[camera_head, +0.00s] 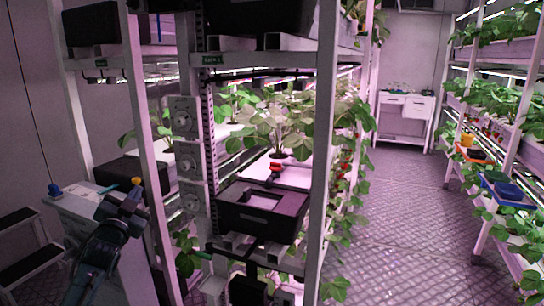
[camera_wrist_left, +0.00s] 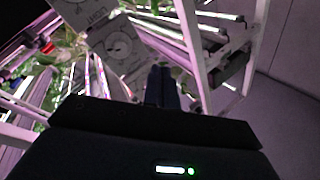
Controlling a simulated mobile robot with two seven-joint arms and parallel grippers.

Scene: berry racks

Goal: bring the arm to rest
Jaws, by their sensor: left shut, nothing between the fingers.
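My left arm (camera_head: 98,262) comes in from the lower left of the head view. My left gripper (camera_head: 128,194) is at its end, in front of the grey-white cabinet at the left and left of a rack post. In the left wrist view the two dark fingers of my left gripper (camera_wrist_left: 162,75) lie side by side, shut, with nothing held between them. The wrist view looks up at rack posts and light tubes. I cannot make out my right gripper in either view.
A white rack post (camera_head: 145,120) stands close to the right of my left gripper. A black crate (camera_head: 262,222) sits on the rack by leafy plants (camera_head: 285,125). A step stool (camera_head: 30,262) stands at the far left. The aisle floor (camera_head: 400,215) at the right is clear.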

